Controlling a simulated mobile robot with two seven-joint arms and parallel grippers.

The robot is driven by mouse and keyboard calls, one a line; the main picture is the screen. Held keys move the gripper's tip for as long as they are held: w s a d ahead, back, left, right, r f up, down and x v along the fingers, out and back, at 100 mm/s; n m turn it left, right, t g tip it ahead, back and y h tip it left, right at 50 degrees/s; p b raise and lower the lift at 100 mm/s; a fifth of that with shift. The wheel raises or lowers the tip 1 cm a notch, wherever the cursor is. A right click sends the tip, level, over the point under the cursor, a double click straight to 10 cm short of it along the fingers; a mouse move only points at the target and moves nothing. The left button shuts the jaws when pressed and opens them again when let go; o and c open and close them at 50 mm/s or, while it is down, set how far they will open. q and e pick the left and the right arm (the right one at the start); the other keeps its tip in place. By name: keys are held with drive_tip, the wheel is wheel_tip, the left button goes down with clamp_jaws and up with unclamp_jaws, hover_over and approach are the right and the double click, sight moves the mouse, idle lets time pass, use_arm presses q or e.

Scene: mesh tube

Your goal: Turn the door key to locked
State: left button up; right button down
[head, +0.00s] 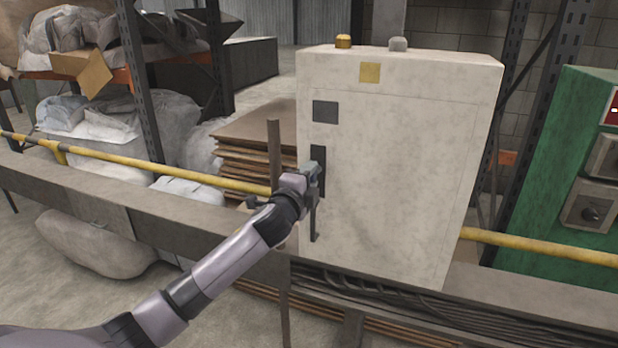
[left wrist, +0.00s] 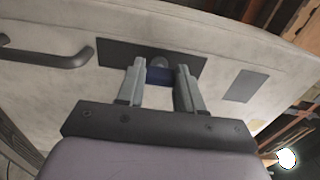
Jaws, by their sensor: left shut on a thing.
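The door belongs to a pale grey cabinet (head: 400,150). A dark lock plate (head: 318,154) is on the door's left side and also shows in the left wrist view (left wrist: 115,54). My left gripper (head: 315,172) is at this plate, its fingers pointing at the door. In the left wrist view the two fingers are shut on a small blue key (left wrist: 158,76), in front of a round grey lock barrel. The fingers hide part of the key, and I cannot tell its exact turn angle. My right gripper is not in view.
A dark door handle (head: 314,222) hangs just below the lock plate and also shows in the left wrist view (left wrist: 50,58). A yellow rail (head: 130,161) runs to the cabinet's left. A green cabinet (head: 560,150) stands at right. Stacked boards (head: 250,150) lie behind.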

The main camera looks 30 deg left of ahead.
use_arm(q)
drive_tip(key=o, duration=1)
drive_tip(key=shift+o, duration=0.2)
drive_tip(key=v, duration=0.7)
drive_tip(key=shift+b, duration=0.3)
drive_tip(key=s+d+f+n+g+h, duration=0.2)
drive_tip(key=s+d+f, duration=0.25)
drive_tip(key=f, duration=0.35)
drive_tip(key=s+d+f+n+g+h, duration=0.1)
drive_tip(key=s+d+f+n, duration=0.3)
drive_tip(key=f, duration=0.4)
drive_tip(key=s+d+f+n+g+h, duration=0.1)
drive_tip(key=s+d+f+g+h, duration=0.1)
drive_tip(key=s+d+f, duration=0.35)
drive_tip(key=s+d+f+n+g+h, duration=0.1)
drive_tip(key=s+d+f+n, duration=0.2)
drive_tip(key=s+f+n, duration=0.2)
drive_tip(key=s+f, duration=0.3)
drive_tip(key=s, duration=0.4)
drive_tip(key=shift+s+d+f+n+g+h, duration=0.2)
drive_tip(key=shift+f+n+g+h, duration=0.1)
drive_tip(key=shift+f+n+g, duration=0.1)
